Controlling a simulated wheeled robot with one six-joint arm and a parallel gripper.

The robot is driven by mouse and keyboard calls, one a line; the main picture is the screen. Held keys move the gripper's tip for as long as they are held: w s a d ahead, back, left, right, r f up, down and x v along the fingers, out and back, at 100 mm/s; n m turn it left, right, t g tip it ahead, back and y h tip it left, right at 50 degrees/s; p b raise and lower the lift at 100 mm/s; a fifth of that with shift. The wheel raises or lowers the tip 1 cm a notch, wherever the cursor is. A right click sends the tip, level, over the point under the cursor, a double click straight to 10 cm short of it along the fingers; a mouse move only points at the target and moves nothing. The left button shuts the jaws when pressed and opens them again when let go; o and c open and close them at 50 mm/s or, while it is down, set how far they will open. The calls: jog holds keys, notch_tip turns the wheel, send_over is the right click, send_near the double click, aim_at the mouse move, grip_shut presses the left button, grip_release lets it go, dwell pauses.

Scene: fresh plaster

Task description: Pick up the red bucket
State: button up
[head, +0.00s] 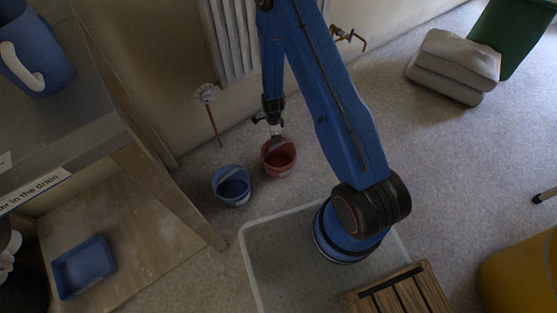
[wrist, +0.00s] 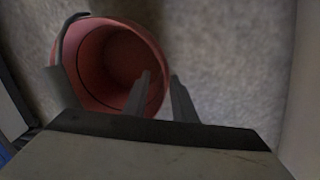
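The red bucket (head: 279,160) stands upright on the floor below the wall heater, just right of a blue bucket. My gripper (head: 277,135) points down at its far rim in the head view. In the wrist view the red bucket (wrist: 92,60) fills the left part, with its dark handle along the left rim. My gripper (wrist: 160,76) has its two fingers apart. The left finger overlaps the bucket's mouth and the right one is outside, with the rim between them in the picture. I cannot tell whether either finger touches it.
The blue bucket (head: 232,188) is close beside the red one. A wooden bench (head: 150,190) is at left, and a heater (head: 232,40) and a dial on a copper pipe (head: 206,94) are at the wall. Stacked sacks (head: 455,66) lie at right; open floor (head: 430,150) is below them.

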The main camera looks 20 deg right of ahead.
jog(key=shift+f, duration=0.75)
grip_shut()
